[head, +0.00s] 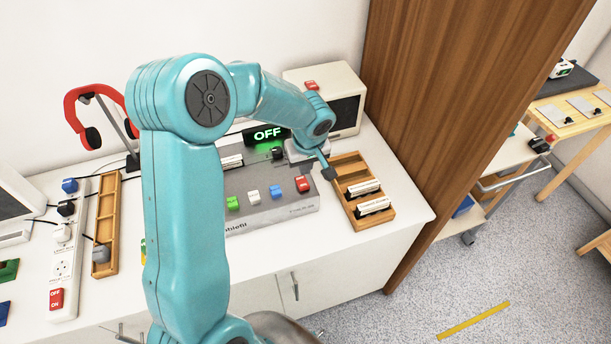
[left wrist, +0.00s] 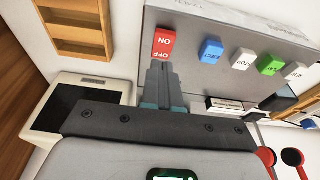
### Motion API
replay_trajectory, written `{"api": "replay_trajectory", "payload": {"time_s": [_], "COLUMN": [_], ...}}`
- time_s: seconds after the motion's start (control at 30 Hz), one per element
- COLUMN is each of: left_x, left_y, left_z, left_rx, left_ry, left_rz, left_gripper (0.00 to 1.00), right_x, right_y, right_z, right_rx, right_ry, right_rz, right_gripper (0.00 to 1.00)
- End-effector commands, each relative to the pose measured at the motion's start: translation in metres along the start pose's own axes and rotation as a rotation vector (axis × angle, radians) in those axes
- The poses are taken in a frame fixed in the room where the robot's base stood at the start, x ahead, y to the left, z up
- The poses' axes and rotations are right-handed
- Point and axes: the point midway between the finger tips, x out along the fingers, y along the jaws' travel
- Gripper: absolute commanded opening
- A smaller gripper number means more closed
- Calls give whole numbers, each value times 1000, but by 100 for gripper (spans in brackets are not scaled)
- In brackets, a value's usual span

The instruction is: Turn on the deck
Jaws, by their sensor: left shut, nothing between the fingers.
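The deck (head: 270,212) is a grey box on the white counter. Its display (head: 266,134) reads OFF in green. A row of green, white and blue buttons and a red ON/OFF switch (head: 302,184) sits on its top. The red switch also shows in the left wrist view (left wrist: 165,43), beside the blue button (left wrist: 211,50). My left gripper (head: 328,172) is shut and empty, near the deck's right side. In the left wrist view its fingertips (left wrist: 160,68) point at the red switch with a small apparent gap; contact cannot be told. My right gripper is not in view.
A wooden tray (head: 376,222) with cassettes lies right of the deck. A beige speaker-like box (head: 346,100) stands behind. A power strip (head: 65,275) with its own red switch and red headphones (head: 84,93) are at the left. A wooden panel (head: 440,100) bounds the right.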

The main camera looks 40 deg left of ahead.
Motion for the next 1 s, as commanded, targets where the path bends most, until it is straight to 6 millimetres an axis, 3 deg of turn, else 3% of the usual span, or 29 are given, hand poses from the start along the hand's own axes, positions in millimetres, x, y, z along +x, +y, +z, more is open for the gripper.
{"api": "replay_trajectory", "payload": {"time_s": [0.1,0.3,0.73,0.87,1.0], "left_x": [19,39,43,50,58], "left_y": [-1,-1,0,1,1], "left_z": [6,13,15,17,21], "left_rx": [3,0,0,1,4], "left_ry": [-3,-1,2,20,61], "left_rz": [-3,-1,1,1,2], "left_gripper": [0,0,0,0,0], "right_x": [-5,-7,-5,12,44], "right_y": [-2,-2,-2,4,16], "right_z": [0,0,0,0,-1], "right_rx": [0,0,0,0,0], "right_ry": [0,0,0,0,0], "right_rz": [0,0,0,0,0], "right_gripper": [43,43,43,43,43]}}
